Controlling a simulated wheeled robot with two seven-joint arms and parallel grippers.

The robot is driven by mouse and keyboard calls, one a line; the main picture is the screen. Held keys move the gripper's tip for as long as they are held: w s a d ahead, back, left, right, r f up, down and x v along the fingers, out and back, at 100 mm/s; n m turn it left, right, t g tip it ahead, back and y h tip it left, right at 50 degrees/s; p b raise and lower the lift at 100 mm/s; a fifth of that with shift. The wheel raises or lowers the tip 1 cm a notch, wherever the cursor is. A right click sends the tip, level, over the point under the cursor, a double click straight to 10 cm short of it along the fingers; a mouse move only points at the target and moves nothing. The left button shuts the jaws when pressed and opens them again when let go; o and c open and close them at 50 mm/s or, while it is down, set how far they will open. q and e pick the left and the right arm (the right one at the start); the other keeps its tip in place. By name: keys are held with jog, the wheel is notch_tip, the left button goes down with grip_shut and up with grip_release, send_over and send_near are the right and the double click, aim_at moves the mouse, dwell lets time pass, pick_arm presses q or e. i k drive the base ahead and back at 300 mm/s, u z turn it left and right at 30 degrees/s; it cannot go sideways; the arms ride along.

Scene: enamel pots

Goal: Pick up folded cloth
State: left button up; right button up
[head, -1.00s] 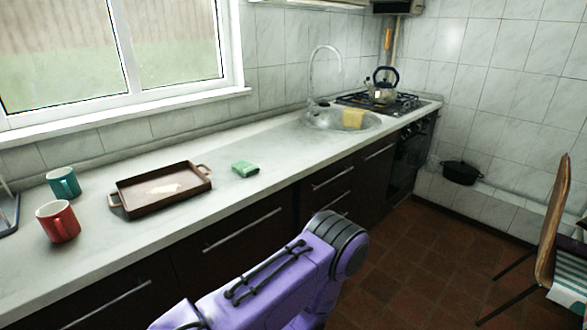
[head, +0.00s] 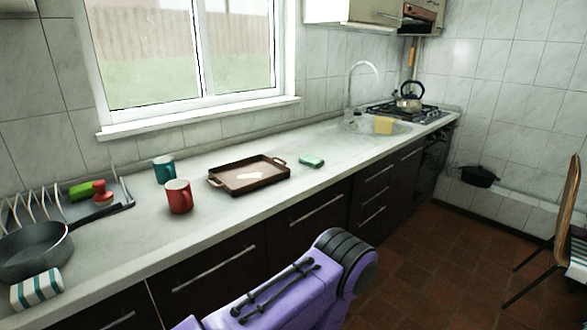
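A folded cloth (head: 37,289) with green and white stripes lies on the counter at the lower left of the head view. It is beside a dark frying pan (head: 35,250), close to the counter's front edge. A purple arm link of mine fills the bottom middle, in front of the drawers. Neither gripper is in view, so I cannot see what they hold.
The counter (head: 240,215) also bears a dish rack (head: 65,205), a teal mug (head: 164,169), a red mug (head: 179,196), a brown tray (head: 215,182) and a small green block (head: 312,161). A chair (head: 560,215) stands at the right; floor between is clear.

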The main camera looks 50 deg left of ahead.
aim_at(312, 161)
jog(key=u, duration=1.15)
